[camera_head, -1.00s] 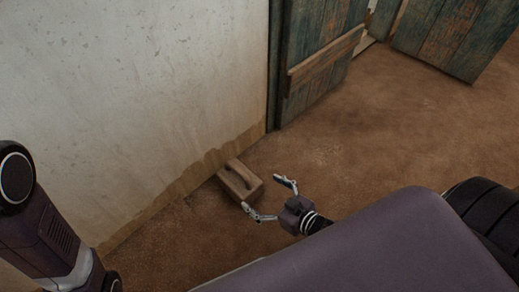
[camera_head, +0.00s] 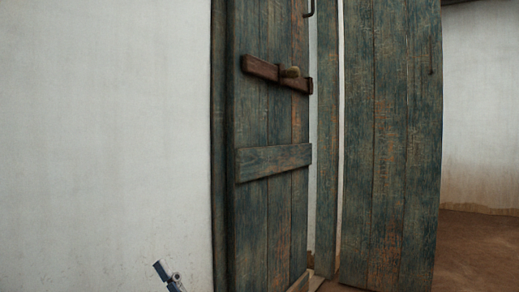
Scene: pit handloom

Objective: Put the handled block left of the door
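The handled block is not in the current view. The door (camera_head: 270,210) is made of weathered blue-green planks, with a wooden crosspiece and a brown latch bar (camera_head: 275,74). A bare white wall (camera_head: 105,140) lies left of it. Only a small tip of one gripper (camera_head: 169,277), probably my right one, shows at the bottom edge, in front of the wall and left of the door. The rest of it is cut off, so I cannot tell whether it is open or holds anything. My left gripper is not in view.
A second plank door leaf (camera_head: 390,150) stands to the right, with a narrow gap between it and the first. Brown earthen floor (camera_head: 480,250) shows at the lower right. The floor at the foot of the left wall is out of view.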

